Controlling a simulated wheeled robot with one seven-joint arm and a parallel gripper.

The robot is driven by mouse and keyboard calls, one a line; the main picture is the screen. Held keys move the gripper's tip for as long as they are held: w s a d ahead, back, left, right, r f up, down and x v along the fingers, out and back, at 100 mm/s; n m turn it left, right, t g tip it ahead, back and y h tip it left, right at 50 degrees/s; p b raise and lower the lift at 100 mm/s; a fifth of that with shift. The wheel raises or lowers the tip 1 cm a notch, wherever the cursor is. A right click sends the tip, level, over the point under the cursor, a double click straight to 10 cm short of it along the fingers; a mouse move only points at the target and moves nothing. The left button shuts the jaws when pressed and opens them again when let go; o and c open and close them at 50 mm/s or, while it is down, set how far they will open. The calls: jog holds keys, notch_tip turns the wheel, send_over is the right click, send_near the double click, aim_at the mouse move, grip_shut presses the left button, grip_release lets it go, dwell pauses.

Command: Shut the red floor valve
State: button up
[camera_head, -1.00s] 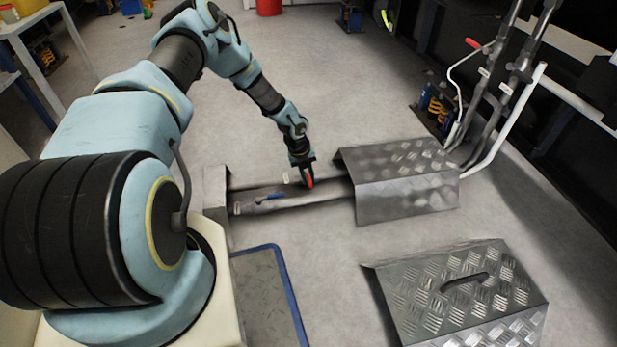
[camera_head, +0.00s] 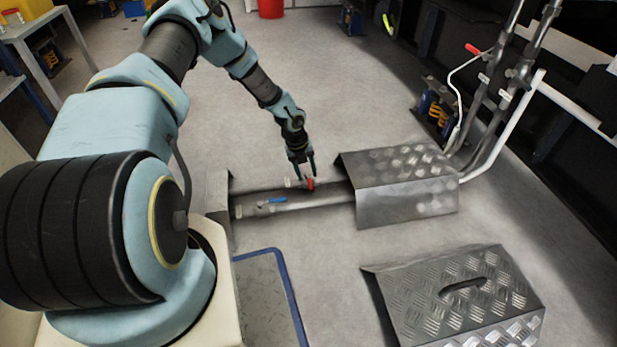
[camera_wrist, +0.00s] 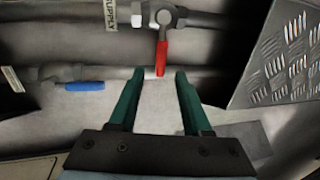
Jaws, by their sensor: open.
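The red valve lever (camera_head: 310,184) is on the farther of two floor pipes, left of the raised tread-plate cover. In the wrist view the red lever (camera_wrist: 161,57) points across its pipe (camera_wrist: 205,20), toward my gripper, below a metal valve body (camera_wrist: 163,16). My gripper (camera_head: 305,172) is open above the lever. In the wrist view its green fingertips (camera_wrist: 160,77) stand apart, one on each side of the line of the lever. The lever's end is near the gap, and no finger clearly touches it.
A blue lever (camera_head: 272,200) lies along the nearer pipe (camera_head: 305,204). The tread-plate cover (camera_head: 405,207) stands close on the right. Upright pipes (camera_head: 490,95) rise behind the cover. Floor beyond the pipes is clear.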

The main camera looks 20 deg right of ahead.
notch_tip(320, 180, up, 6)
jog(key=a+p, duration=0.1)
jog(key=shift+p, duration=0.3)
jog(key=shift+a, duration=0.1)
jog(key=s+a+r+n+y, duration=0.1)
jog(key=a+r+n, duration=0.7)
jog(key=r, duration=0.2)
jog(key=s+a+r+n+y, duration=0.1)
jog(key=s+a+r+n, duration=0.1)
jog(key=a+r+n, duration=0.8)
jog(key=s+a+r+n+t, duration=0.2)
jog(key=s+a+r+n, duration=0.7)
jog(key=s+r+n, duration=0.7)
notch_tip(320, 180, up, 36)
jog(key=w+n+p, duration=0.2)
jog(key=p, duration=3.6)
jog(key=shift+w, duration=0.3)
